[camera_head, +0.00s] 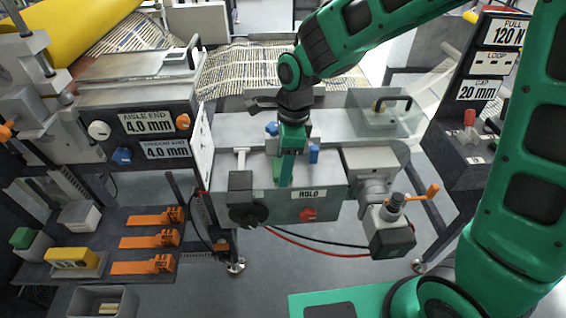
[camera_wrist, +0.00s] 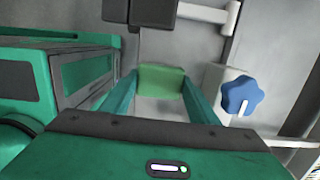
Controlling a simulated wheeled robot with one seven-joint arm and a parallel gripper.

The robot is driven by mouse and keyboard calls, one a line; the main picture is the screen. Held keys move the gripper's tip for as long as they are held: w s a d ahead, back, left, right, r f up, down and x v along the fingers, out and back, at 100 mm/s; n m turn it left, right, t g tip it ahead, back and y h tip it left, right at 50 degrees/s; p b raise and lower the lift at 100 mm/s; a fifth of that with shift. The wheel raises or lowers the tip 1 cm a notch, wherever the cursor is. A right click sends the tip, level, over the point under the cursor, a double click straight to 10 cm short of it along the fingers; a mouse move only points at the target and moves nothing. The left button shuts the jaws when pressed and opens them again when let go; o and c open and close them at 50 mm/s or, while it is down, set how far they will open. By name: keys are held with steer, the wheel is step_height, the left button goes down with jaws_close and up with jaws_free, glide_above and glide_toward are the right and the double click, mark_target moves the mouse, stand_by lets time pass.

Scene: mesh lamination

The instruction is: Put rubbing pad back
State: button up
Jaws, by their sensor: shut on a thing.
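My gripper (camera_head: 284,182) points down over the grey machine with the orange crank, near the front of its top. In the wrist view, my gripper (camera_wrist: 162,98) has its two green fingers on either side of a small green block (camera_wrist: 162,80) and is shut on it. The block has a pale part beside its green face. It looks like the rubbing pad, but I cannot be sure. In the head view the fingers mostly hide it. Whether it touches the machine top I cannot tell.
Blue knobs (camera_head: 314,154) stand close beside the fingers; one also shows in the wrist view (camera_wrist: 242,95). At the lower left, a shelf holds a green-topped block (camera_head: 22,238), a yellow block (camera_head: 72,258) and orange clamps (camera_head: 145,266). A grey bin (camera_head: 104,292) sits below.

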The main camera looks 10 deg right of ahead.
steer(key=o, duration=1.2)
step_height(320, 180, up, 12)
steer(key=d, duration=0.1)
steer(key=shift+d, duration=0.25)
steer(key=s+d+n+h, duration=0.1)
steer(key=s+d+n, duration=0.2)
steer(key=d, duration=0.8)
steer(key=s+d+n, duration=0.2)
steer(key=s+d, duration=0.1)
steer(key=d, duration=0.7)
steer(key=s+d+f+n, duration=0.3)
steer(key=s+d+n, duration=0.4)
steer(key=s+d, duration=0.5)
steer(key=s, duration=0.2)
steer(key=shift+s+d, duration=0.25)
steer(key=shift+s, duration=0.15)
steer(key=shift+f, duration=0.1)
